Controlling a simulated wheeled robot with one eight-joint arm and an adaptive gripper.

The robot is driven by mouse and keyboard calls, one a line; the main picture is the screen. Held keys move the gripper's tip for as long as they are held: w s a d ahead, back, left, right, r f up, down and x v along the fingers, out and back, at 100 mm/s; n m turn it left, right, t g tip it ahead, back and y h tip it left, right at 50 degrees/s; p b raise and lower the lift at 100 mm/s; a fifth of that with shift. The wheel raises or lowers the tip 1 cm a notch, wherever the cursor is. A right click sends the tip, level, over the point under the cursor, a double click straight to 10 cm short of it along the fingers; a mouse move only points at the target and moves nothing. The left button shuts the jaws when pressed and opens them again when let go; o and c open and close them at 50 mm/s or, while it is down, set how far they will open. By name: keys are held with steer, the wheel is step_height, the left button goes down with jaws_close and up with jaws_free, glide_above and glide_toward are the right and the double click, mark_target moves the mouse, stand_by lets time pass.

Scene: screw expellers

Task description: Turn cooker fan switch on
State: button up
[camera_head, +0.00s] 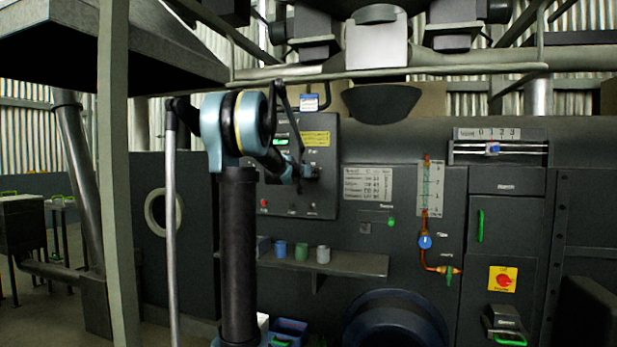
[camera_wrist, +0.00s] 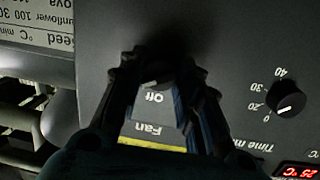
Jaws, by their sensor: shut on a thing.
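The cooker fan switch (camera_wrist: 156,76) is a dark knob on the grey control panel (camera_wrist: 235,55), seen upside down in the wrist view, with the printed words "Off" and "Fan" beside it. My gripper (camera_wrist: 165,75) has one finger on each side of the knob and is shut on it. The knob is mostly in shadow, so its pointer direction is hard to tell. In the head view my gripper (camera_head: 308,172) is at the right part of the control panel (camera_head: 322,200) and hides the switch.
A timer dial (camera_wrist: 287,100) and a red temperature display (camera_wrist: 298,171) are beside the switch. A shelf (camera_head: 345,263) with several small cups is below the panel. A grey post (camera_head: 113,170) stands at the left. A red rotary switch (camera_head: 503,280) is at the right.

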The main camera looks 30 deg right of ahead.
steer(key=shift+w+a, duration=0.15)
stand_by(0.4)
steer(key=o, duration=1)
steer(key=shift+w, duration=0.1)
steer(key=shift+o, duration=0.2)
steer(key=shift+s, duration=0.2)
steer(key=v, duration=1.1)
steer(key=shift+a, duration=0.35)
steer(key=shift+s, duration=0.1)
